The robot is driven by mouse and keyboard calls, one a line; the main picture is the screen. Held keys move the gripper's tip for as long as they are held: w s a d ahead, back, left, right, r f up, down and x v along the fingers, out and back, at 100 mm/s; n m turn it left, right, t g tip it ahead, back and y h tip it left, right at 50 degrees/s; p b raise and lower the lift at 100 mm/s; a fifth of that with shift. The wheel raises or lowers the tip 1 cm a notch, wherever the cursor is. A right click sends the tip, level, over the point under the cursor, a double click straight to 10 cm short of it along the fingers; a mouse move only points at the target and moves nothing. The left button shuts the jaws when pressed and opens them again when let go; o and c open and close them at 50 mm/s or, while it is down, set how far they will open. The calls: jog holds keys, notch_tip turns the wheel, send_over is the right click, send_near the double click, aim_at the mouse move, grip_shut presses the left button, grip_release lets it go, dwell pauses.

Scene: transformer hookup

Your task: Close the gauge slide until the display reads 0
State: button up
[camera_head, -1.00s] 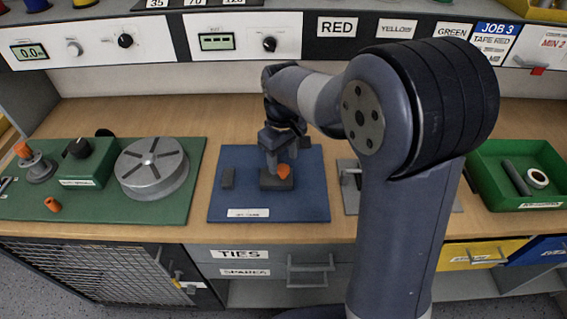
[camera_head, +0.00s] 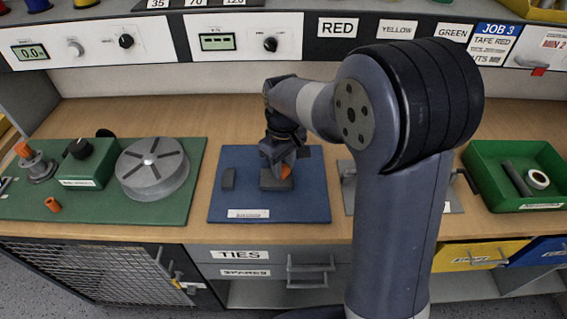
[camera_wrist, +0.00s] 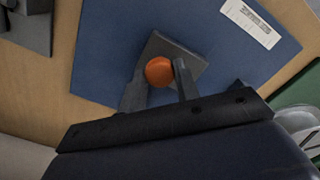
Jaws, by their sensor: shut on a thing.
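A dark grey gauge block (camera_head: 270,184) with an orange knob (camera_head: 286,171) sits on a blue mat (camera_head: 290,208) in the middle of the bench. My gripper (camera_head: 279,165) reaches down over it and is shut on the orange knob. In the wrist view, the knob (camera_wrist: 159,71) shows between the two fingers, with the grey block (camera_wrist: 195,62) under it. A display (camera_head: 217,42) on the panel behind shows dash-like marks too small to read surely. Another display (camera_head: 31,52) at the far left seems to read 0.0.
A green board (camera_head: 125,208) with a round grey turntable (camera_head: 153,169) lies to the left.

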grip_shut()
jog(key=shift+w+a+p, duration=0.15)
jog(key=shift+a+p, duration=0.6)
jog(key=shift+a, duration=2.85)
jog(key=o, duration=0.9)
grip_release()
jog(key=shift+c, duration=0.2)
jog(key=shift+r, duration=0.1)
notch_tip(320, 180, up, 11)
jog(key=shift+f, duration=0.2)
